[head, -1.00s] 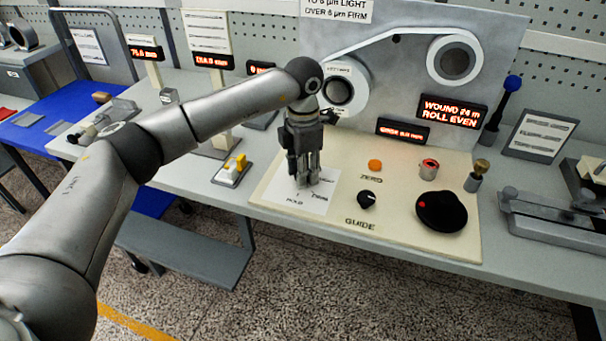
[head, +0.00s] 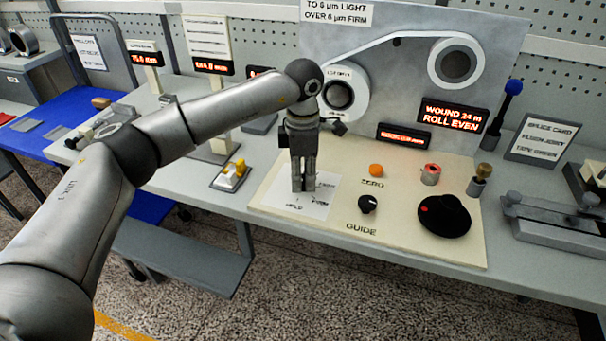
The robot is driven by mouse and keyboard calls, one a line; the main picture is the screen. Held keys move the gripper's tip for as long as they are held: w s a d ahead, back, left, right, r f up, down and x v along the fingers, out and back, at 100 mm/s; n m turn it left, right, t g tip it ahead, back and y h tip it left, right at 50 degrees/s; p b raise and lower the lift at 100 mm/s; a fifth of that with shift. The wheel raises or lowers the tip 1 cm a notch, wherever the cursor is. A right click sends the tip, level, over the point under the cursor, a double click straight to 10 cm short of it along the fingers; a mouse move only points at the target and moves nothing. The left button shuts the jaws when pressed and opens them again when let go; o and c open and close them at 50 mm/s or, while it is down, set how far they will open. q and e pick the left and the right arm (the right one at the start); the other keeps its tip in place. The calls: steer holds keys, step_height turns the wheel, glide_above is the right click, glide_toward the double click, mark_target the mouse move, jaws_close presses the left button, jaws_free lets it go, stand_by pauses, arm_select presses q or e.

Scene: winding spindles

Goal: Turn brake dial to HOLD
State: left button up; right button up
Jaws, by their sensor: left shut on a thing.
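The brake dial is hidden behind my left gripper; only its white label plate (head: 318,205) shows, with small lettering around the fingers, too small to read for certain. My left gripper (head: 303,188) points straight down over this plate. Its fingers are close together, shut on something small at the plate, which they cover. Which mark the dial points to cannot be seen. My right gripper is not in view.
On the cream panel (head: 400,238) are a black GUIDE knob (head: 368,204), an orange ZERO button (head: 376,170), a red-topped knob (head: 431,174) and a large black dial (head: 444,215). A display (head: 452,115) reads "WOUND 24 m ROLL EVEN". A yellow-and-white switch (head: 232,175) stands left.

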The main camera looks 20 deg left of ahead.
mark_target(303, 178)
arm_select(q)
steer(key=shift+r, duration=0.1)
steer(key=o, duration=1.1)
steer(key=shift+c, duration=0.2)
step_height(303, 178, up, 12)
